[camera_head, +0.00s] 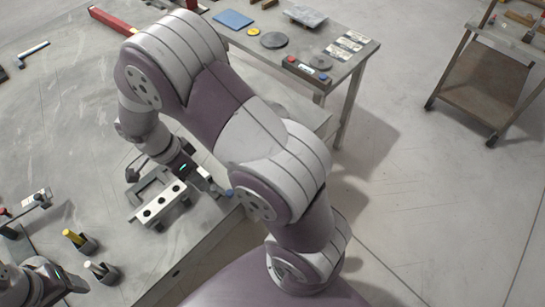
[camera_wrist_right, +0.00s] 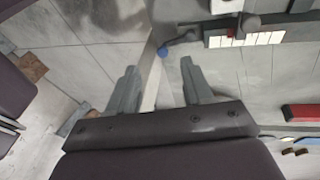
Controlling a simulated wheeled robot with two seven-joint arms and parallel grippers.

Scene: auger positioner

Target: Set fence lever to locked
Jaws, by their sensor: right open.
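The fence lever (camera_wrist_right: 181,41) is a short grey arm with a blue knob (camera_wrist_right: 163,52) at its end. In the right wrist view it sticks out to the left of a grey fence bar with a pale strip (camera_wrist_right: 245,40). In the head view the blue knob (camera_head: 229,192) shows at the table edge beside my right gripper (camera_head: 208,184). My right gripper (camera_wrist_right: 160,78) is open and empty, and the knob appears just beyond the gap between its fingertips, apart from them. My left gripper (camera_head: 45,280) is at the bottom left, its fingers not clear.
A light bracket with dark holes (camera_head: 160,204) stands on the grey table (camera_head: 60,120). A side table (camera_head: 335,65) and a wheeled cart (camera_head: 485,90) stand farther back.

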